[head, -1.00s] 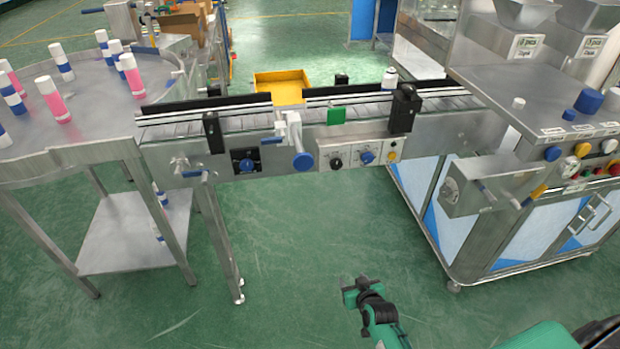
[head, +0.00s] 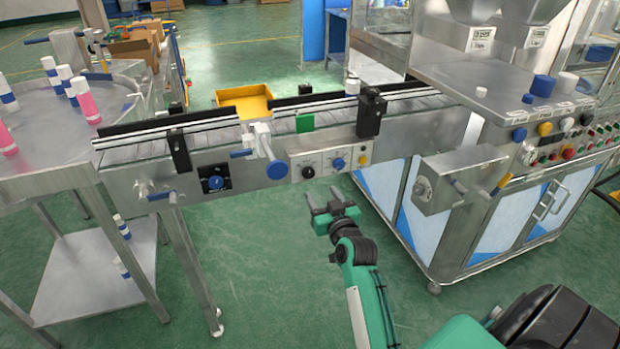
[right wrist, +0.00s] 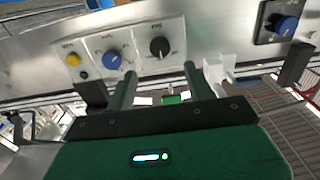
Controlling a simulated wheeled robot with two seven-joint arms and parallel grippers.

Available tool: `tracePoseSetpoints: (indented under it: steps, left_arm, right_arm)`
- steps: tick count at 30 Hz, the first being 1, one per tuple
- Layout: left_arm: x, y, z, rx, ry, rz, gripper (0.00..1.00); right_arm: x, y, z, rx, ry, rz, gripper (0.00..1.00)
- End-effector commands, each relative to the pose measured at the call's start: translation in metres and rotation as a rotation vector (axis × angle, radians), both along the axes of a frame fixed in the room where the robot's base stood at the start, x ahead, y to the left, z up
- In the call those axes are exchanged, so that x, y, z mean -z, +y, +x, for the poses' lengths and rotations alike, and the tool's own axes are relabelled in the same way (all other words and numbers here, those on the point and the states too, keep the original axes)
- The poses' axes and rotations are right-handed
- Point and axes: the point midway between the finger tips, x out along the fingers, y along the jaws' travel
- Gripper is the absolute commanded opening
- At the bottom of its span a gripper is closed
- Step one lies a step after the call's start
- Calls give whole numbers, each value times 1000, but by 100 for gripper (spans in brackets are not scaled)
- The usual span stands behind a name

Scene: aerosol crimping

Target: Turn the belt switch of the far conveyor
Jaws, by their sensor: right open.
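The conveyor (head: 255,152) runs across the head view and carries several controls on its front. A pale control box (head: 325,160) has a black knob (head: 308,172), a blue knob (head: 338,163) and a yellow button (head: 362,159). Left of it, a black plate carries another blue knob (head: 216,182). I cannot tell which knob is the belt switch. My right gripper (head: 322,196) is open and empty, below and in front of the control box. In the right wrist view its fingers (right wrist: 158,80) point toward the box, apart from the black knob (right wrist: 159,47) and blue knob (right wrist: 112,61). My left gripper is out of view.
A round table (head: 35,130) with bottles stands left, a steel machine (head: 470,215) right. A yellow tray (head: 243,100) lies behind. The floor before the conveyor is clear.

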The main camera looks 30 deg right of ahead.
Motion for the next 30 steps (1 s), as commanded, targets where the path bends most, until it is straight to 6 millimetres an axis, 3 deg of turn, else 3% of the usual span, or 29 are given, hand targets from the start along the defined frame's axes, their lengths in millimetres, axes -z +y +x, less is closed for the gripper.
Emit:
tracePoseSetpoints:
  steps: [9, 15, 29, 30]
  left_arm:
    - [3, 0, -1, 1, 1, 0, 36]
    - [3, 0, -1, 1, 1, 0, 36]
    - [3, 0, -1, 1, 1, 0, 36]
    - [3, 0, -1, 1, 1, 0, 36]
  right_arm:
    - [0, -13, 55, 0, 0, 2, 54]
    - [0, -19, 78, 0, 0, 1, 54]
    - [1, -21, 88, 0, 1, 0, 54]
    - [1, -21, 88, 0, 1, 0, 46]
